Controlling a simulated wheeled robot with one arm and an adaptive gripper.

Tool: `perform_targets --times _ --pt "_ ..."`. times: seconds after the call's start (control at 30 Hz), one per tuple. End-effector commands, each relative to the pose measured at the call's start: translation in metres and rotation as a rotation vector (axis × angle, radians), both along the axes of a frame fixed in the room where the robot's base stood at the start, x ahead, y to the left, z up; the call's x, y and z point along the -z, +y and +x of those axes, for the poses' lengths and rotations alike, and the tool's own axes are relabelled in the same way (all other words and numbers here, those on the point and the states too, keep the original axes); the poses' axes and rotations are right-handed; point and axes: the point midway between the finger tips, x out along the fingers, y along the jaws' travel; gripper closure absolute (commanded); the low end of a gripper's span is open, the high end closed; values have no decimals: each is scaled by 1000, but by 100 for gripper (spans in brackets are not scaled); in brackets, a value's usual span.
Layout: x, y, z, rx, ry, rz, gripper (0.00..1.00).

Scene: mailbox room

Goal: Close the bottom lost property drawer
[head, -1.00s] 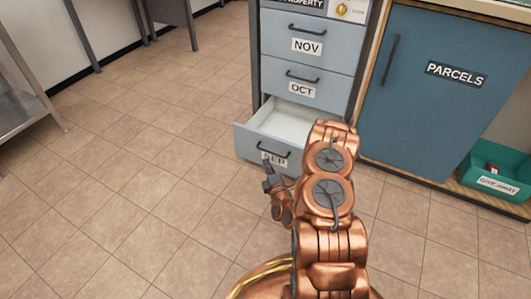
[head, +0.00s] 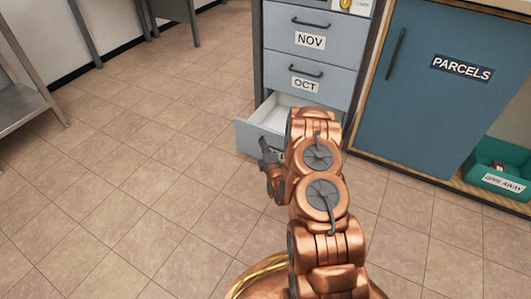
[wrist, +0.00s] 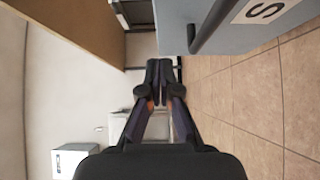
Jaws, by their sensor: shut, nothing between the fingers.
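The bottom lost property drawer (head: 246,133) is pulled open below the OCT drawer (head: 305,83). Its pale inside shows in the head view, but my arm hides much of its front, including the label. My gripper (head: 264,148) is shut and empty, just in front of the left part of the drawer front. In the wrist view the shut fingertips (wrist: 160,66) point ahead, with the blue-grey drawer front (wrist: 290,12) and its dark bar handle (wrist: 212,28) at upper right. A label with part of a letter S shows there. I cannot tell whether the fingers touch the drawer.
The NOV drawer (head: 310,38) above looks shut. To the right stand a blue PARCELS cabinet (head: 440,95) and a green GIVE AWAY bin (head: 495,172). A metal table (head: 22,100) is at far left. The tiled floor (head: 130,170) to the left is clear.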

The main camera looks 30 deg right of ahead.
Motion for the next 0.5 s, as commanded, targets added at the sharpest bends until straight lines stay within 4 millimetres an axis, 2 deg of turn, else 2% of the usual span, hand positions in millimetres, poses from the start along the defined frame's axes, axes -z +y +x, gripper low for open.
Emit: perform_targets --times 0.13,0.3,0.5 --pt "3 -4 21 -2 -2 0 100" --pt "3 -25 33 -1 -3 -2 100" --pt "1 -36 39 -2 0 -1 100"
